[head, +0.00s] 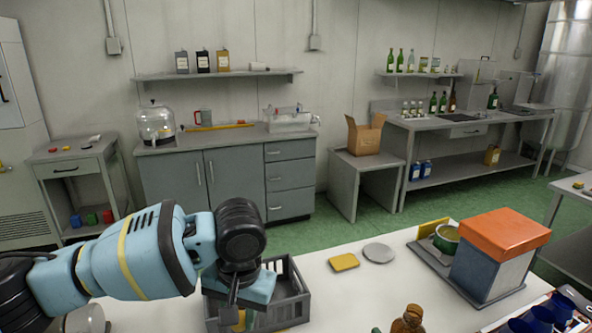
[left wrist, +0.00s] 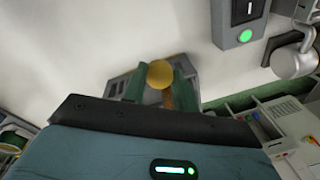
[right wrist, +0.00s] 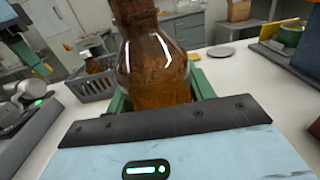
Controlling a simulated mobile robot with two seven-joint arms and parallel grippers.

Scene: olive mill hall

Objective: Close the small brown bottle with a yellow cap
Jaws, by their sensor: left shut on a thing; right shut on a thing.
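The small brown bottle (right wrist: 152,65) stands between the green fingers of my right gripper (right wrist: 158,98), which is shut on it. In the right wrist view its top is cut off. In the head view the bottle (head: 408,320) shows at the bottom edge, its upper end without a yellow cap. My left gripper (left wrist: 160,85) is shut on the round yellow cap (left wrist: 160,73). In the head view, my left gripper (head: 238,312) is at the grey crate, left of the bottle and apart from it; its fingers are partly hidden.
The grey crate (head: 296,290) stands on the white table. Behind the bottle lie a yellow block (head: 344,262) and a grey disc (head: 379,253). An orange-topped box (head: 503,230) stands at right, with blue cups (head: 540,318) nearer. The tabletop between crate and bottle is clear.

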